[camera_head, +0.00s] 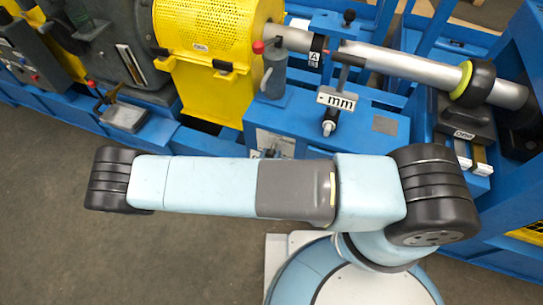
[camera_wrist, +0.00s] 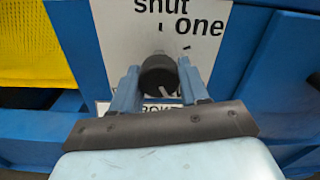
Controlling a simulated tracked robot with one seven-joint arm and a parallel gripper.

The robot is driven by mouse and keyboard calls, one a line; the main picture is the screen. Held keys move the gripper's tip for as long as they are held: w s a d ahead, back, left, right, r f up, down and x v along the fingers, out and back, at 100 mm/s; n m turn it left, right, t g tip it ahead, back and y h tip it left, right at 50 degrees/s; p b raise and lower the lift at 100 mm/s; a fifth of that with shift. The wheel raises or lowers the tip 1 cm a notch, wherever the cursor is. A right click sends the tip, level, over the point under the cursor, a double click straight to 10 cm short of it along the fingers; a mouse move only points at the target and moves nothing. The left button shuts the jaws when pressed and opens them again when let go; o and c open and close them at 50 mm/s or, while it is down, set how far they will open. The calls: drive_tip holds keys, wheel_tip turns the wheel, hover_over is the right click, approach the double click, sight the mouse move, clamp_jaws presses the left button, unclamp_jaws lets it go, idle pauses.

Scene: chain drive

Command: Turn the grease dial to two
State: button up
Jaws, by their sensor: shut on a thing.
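The grease dial (camera_wrist: 158,70) is a round black knob on a white plate (camera_wrist: 118,30) in the wrist view. The words "shut" and "one" show on the plate above it and to its upper right. A small light mark is on the knob's lower right; I cannot tell surely whether it is the pointer. The lettering below is mostly covered, and no "two" is readable. My gripper (camera_wrist: 158,85) has one finger on each side of the knob and is shut on it.
The plate is on a blue machine frame (camera_wrist: 255,60), with a yellow guard (camera_wrist: 20,50) to its left. In the head view, a grey shaft (camera_head: 410,66) runs above a blue bench. A "- mm" sign (camera_head: 337,100) stands near it. Grey floor (camera_head: 60,220) is clear at left.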

drive_tip(key=shift+c, duration=0.8)
drive_tip(key=shift+n, duration=1.3)
drive_tip(key=o, duration=1)
drive_tip(key=shift+s, duration=0.1)
drive_tip(key=v, duration=1.3)
drive_tip(key=shift+s, duration=0.25)
drive_tip(key=shift+a, duration=0.1)
